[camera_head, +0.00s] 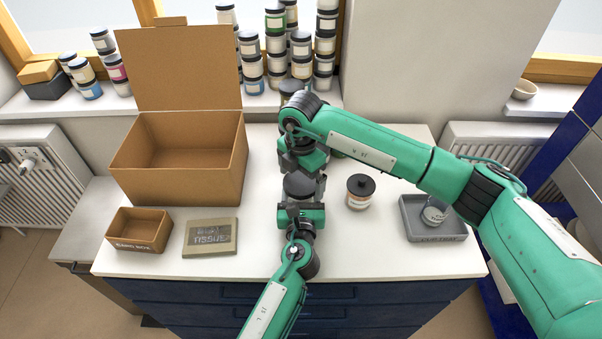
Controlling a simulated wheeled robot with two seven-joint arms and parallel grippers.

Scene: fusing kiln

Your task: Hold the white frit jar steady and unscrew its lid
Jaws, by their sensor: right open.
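A jar with a dark grey round lid (299,184) stands on the white worktop between my two grippers; its label and contents are hidden, so I cannot confirm that it is the white frit jar. My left gripper (301,205) comes from the front edge, low at the near side of this jar. Its fingers are partly hidden, and I cannot tell whether they grip it. My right gripper (304,166) is open, just above and behind the lid, pointing down. I cannot see whether it touches the lid.
A grey tray (421,232) holds another jar (434,212). On the left are a large open cardboard box (178,187), a small box (138,243) and a flat labelled block (210,252). Stacked jars (275,45) line the back.

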